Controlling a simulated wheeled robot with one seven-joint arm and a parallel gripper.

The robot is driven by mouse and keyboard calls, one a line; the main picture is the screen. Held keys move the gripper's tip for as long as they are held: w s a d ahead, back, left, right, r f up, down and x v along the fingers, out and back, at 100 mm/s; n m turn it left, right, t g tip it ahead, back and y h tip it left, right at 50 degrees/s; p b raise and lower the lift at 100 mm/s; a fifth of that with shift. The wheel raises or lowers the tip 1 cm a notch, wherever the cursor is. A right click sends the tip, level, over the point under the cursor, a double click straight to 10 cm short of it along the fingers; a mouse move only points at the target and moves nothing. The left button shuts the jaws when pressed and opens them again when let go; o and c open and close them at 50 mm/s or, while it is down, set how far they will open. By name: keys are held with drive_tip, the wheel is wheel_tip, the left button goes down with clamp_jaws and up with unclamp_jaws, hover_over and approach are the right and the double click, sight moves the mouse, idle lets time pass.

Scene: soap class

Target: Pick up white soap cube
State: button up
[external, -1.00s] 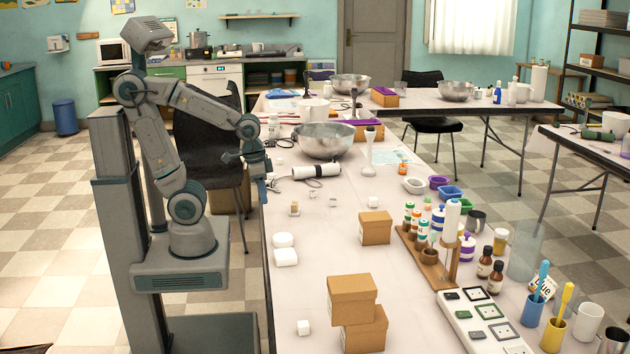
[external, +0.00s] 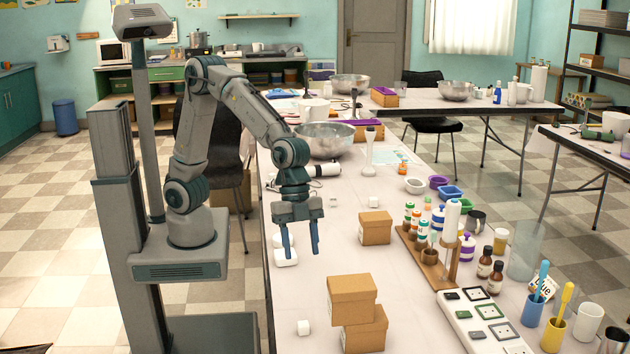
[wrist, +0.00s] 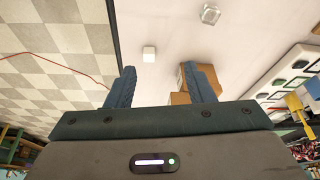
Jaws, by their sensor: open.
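A small white cube (external: 303,327) sits on the table near its left edge, left of the stacked cardboard boxes. A white cube, apparently the same one, shows in the wrist view (wrist: 149,54), just beyond the fingertips and between them. My gripper (external: 302,252) is open and empty, pointing down above the table, apart from this cube and behind it in the external view. In the wrist view my two fingers (wrist: 158,70) are spread with nothing between them. Another small white cube (external: 373,202) stands farther back, by a single cardboard box.
Stacked cardboard boxes (external: 352,298) stand close right of the near cube. A single box (external: 376,228) is farther back. A larger white block (external: 287,258) lies partly behind my gripper. A clear object (wrist: 210,14) lies beyond the cube in the wrist view. A wooden bottle rack (external: 428,252) stands right.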

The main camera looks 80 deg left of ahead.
drive_tip(key=m, duration=0.2)
approach(303, 324)
drive_tip(key=f, duration=0.2)
drive_tip(key=shift+d+f+n+g, duration=0.2)
drive_tip(key=shift+f+n+g, duration=0.1)
drive_tip(key=shift+f, duration=0.05)
drive_tip(key=shift+h, duration=0.3)
drive_tip(key=shift+w+x, duration=0.15)
drive_tip(key=shift+x, duration=1.3)
drive_tip(key=shift+w+x, duration=0.2)
drive_tip(key=shift+x, duration=1.25)
drive_tip(key=shift+d, duration=0.1)
drive_tip(key=shift+c, duration=0.3)
clamp_jaws()
